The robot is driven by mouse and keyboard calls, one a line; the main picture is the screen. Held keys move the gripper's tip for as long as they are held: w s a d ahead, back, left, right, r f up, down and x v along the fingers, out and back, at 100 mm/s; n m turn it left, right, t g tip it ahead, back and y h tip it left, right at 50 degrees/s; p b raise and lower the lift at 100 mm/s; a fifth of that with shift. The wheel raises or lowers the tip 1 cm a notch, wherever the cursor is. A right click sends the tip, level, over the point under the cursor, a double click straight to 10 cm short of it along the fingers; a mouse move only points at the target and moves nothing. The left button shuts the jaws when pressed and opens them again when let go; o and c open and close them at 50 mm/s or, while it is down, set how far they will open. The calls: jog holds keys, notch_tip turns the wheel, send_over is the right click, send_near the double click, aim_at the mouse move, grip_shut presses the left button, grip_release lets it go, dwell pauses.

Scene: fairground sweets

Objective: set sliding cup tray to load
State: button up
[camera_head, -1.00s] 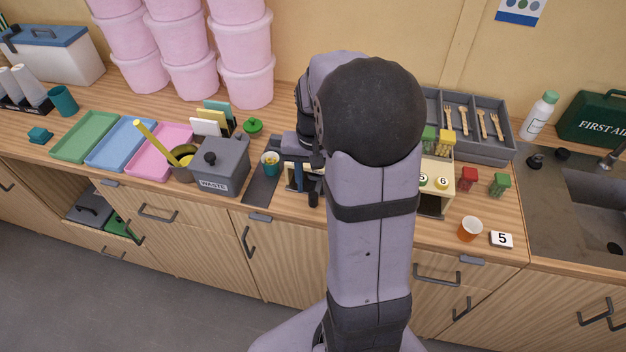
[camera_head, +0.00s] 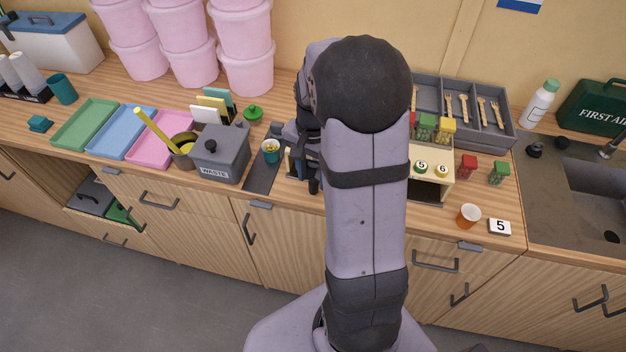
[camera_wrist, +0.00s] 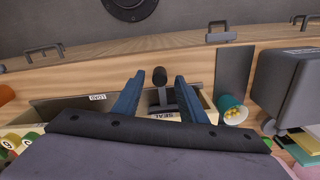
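My gripper (camera_wrist: 159,84) is open, with its two blue fingers on either side of a dark upright handle knob (camera_wrist: 159,75). Gaps show between the knob and both fingers, and nothing is gripped. The knob stands on a grey bracket of the sliding cup tray, beside the SEAL label (camera_wrist: 163,115). The LOAD label (camera_wrist: 98,97) is further left along the pale housing in the wrist view. In the head view, the dark handle (camera_head: 313,186) shows at the front of the unit, left of my arm. My arm hides most of the unit and the gripper there.
A teal cup (camera_head: 271,151) with yellow contents stands close to the unit, near a dark strip (camera_head: 258,178) and the grey waste bin (camera_head: 219,160). A numbered dispenser box (camera_head: 432,170), an orange cup (camera_head: 468,216) and a "5" card (camera_head: 499,227) are on the right.

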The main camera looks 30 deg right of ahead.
aim_at(313, 182)
jog(key=shift+f+p, duration=0.3)
jog(key=shift+f, duration=1.3)
jog(key=shift+c, duration=0.5)
grip_shut()
jog(key=s+d, duration=0.8)
jog(key=shift+s+d+p, duration=0.1)
jog(key=shift+p, duration=0.2)
jog(key=shift+o, duration=0.5)
grip_release()
jog(key=shift+r, duration=0.15)
notch_tip(313, 182, up, 7)
jog(key=b, duration=0.1)
jog(key=shift+b, duration=0.35)
